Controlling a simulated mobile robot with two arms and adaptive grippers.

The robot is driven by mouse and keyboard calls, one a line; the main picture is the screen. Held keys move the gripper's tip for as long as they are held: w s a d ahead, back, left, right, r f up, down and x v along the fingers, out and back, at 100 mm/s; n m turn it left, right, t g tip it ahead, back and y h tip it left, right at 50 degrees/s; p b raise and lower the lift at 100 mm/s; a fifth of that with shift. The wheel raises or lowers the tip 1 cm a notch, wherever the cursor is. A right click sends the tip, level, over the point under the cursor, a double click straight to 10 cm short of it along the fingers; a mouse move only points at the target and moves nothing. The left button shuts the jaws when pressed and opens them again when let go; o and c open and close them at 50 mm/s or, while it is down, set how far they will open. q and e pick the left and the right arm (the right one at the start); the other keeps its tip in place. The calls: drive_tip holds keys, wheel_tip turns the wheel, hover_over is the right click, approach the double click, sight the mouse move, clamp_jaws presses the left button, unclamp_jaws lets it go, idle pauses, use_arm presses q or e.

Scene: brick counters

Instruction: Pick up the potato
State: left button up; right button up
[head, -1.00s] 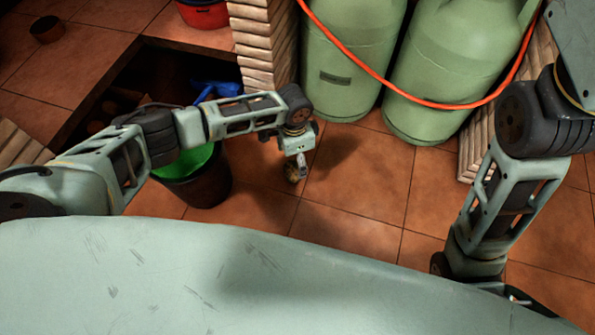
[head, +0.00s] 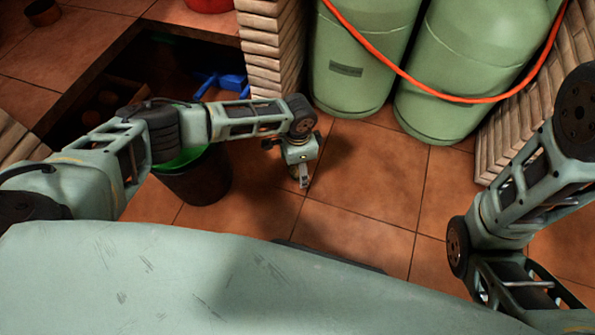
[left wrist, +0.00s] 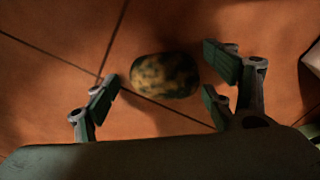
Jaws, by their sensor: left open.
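The potato (left wrist: 165,75) is a mottled dark green and yellow-brown oval on the tiled floor in the left wrist view. It lies a little beyond the fingertips of my left gripper (left wrist: 160,86), roughly between their lines, with visible gaps on both sides. The left gripper is open and empty. In the head view my left gripper (head: 302,172) points down close to the floor, right of the bucket. I cannot make out the potato in the head view; the gripper probably covers it. My right arm shows at the right, but its gripper is out of view.
A black bucket (head: 196,183) with a green inside stands under my left arm. Green gas cylinders (head: 365,55) with an orange hose stand behind, between brick pillars (head: 268,45). A blue object (head: 222,84) lies in the recess below the counter. The floor right of the gripper is clear.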

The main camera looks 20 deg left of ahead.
use_arm(q)
drive_tip(key=shift+f, duration=0.1)
drive_tip(key=shift+c, duration=0.6)
drive_tip(key=c, duration=1.1)
